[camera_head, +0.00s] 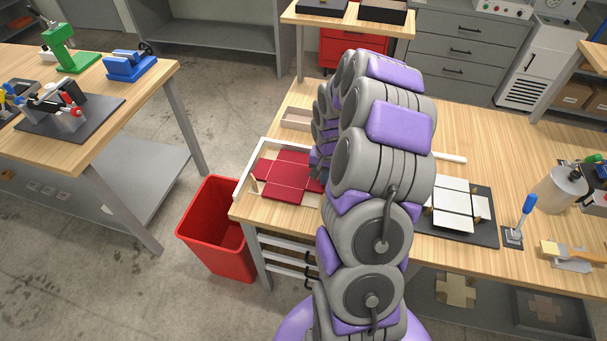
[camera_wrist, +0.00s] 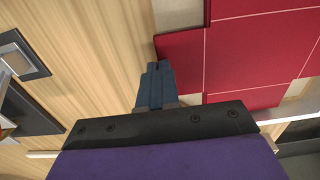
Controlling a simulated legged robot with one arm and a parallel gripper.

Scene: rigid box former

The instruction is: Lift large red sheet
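The large red sheet (camera_head: 284,171) lies at the left end of the wooden bench, with crease lines and several flaps. In the head view my arm hides its right side. In the wrist view the red sheet (camera_wrist: 246,58) fills the upper right. My gripper's dark fingers (camera_wrist: 158,72) look close together there, right at the left edge of a red flap. I see no clear gap between them, and I cannot tell whether they touch the sheet.
A white frame (camera_head: 249,170) borders the sheet. A red bin (camera_head: 217,240) stands on the floor by the bench's left end. White sheet pieces (camera_head: 453,203) lie on a dark board to the right. A small tray (camera_head: 297,118) sits behind the sheet.

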